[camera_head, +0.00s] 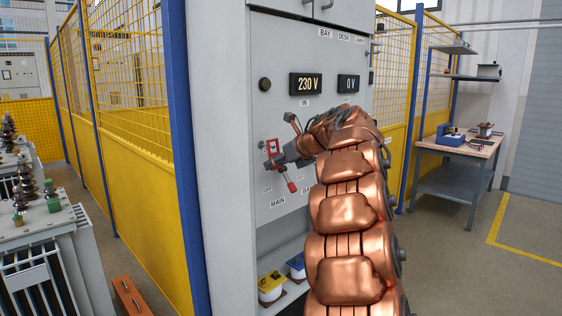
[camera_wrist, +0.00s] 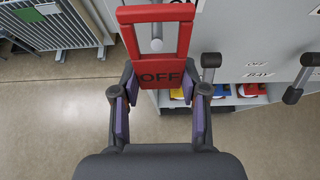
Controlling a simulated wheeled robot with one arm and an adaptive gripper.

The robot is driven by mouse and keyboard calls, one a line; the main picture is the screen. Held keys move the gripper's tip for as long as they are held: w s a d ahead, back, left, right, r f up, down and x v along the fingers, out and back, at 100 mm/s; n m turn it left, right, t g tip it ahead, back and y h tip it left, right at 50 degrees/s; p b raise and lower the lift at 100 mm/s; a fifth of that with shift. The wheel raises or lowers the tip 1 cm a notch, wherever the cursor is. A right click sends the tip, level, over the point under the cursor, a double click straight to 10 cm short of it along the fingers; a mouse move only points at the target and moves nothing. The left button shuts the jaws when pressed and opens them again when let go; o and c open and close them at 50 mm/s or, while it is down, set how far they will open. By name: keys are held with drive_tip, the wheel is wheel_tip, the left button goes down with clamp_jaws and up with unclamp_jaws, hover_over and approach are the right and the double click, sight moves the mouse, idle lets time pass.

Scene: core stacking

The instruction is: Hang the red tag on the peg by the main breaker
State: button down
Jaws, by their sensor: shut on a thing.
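The red tag (camera_wrist: 165,77) is a red frame with a window and a lower plate marked OFF. My gripper (camera_wrist: 162,98) is shut on its lower part, with purple pads on both sides. The pale, round-ended peg (camera_wrist: 156,38) shows within the tag's window; I cannot tell whether the tag hangs on it. In the head view the tag (camera_head: 273,146) is upright close to the grey panel, and my gripper (camera_head: 279,157) partly hides it. A red-ended lever (camera_head: 291,186) sits just below, above the MAIN label (camera_head: 277,202).
The grey cabinet (camera_head: 219,150) has 230 V and 0 V displays. Dark levers (camera_wrist: 300,80) stick out near the tag in the wrist view. A lower shelf (camera_wrist: 228,101) holds colourful items. Yellow fencing (camera_head: 140,180) stands to the left, a workbench (camera_head: 460,148) to the right.

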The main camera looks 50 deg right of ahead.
drive_tip(key=shift+w+p, duration=0.4)
drive_tip(key=shift+w, duration=0.25)
drive_tip(key=shift+x, duration=0.85)
drive_tip(key=c, duration=0.5)
unclamp_jaws()
drive_tip(key=v, duration=1.2)
drive_tip(key=shift+f, duration=0.1)
